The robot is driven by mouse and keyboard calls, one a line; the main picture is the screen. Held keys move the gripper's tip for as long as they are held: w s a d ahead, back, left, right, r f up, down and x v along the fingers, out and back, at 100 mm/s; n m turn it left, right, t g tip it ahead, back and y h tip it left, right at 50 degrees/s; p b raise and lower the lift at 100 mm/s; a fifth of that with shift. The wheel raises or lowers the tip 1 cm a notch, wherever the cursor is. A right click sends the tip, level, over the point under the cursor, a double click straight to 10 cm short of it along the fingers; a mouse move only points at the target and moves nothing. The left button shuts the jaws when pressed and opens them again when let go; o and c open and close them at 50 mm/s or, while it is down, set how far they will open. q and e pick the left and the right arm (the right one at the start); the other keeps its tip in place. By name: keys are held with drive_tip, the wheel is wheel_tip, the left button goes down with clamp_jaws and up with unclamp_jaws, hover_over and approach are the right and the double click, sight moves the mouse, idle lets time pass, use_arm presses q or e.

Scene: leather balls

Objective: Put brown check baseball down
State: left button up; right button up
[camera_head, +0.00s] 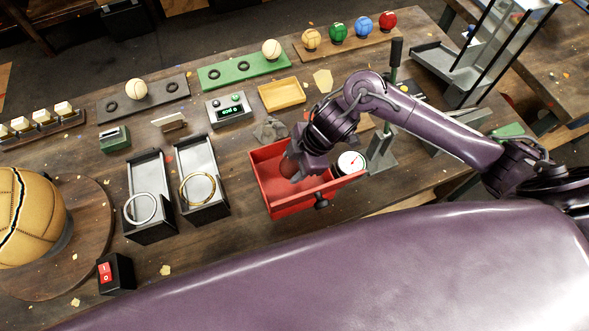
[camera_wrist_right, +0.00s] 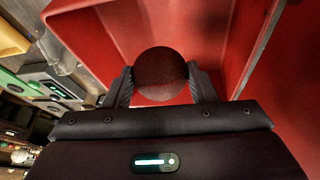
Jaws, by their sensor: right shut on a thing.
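The brown check baseball (camera_wrist_right: 160,75) is dark brown and round in the right wrist view. It sits between the two fingers of my right gripper (camera_wrist_right: 162,88), which is shut on it. In the head view the ball (camera_head: 288,167) shows partly beside my right gripper (camera_head: 294,171), inside the outline of the red open box (camera_head: 283,209). Red walls surround the ball in the wrist view. I cannot tell whether the ball touches the box's floor. My left gripper is not in view.
A dial gauge (camera_head: 350,162) stands right beside the box. Two metal trays with rings (camera_head: 141,208) (camera_head: 197,188) lie to its left. A yellow tray (camera_head: 282,94), a green ball holder (camera_head: 243,70) and a display unit (camera_head: 230,110) are behind. A large tan ball (camera_head: 28,220) stands far left.

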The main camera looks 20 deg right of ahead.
sight(295, 172)
drive_tip(key=shift+f, duration=1.9)
drive_tip(key=o, duration=1.1)
drive_tip(key=shift+f, duration=0.1)
drive_tip(key=v, duration=1.2)
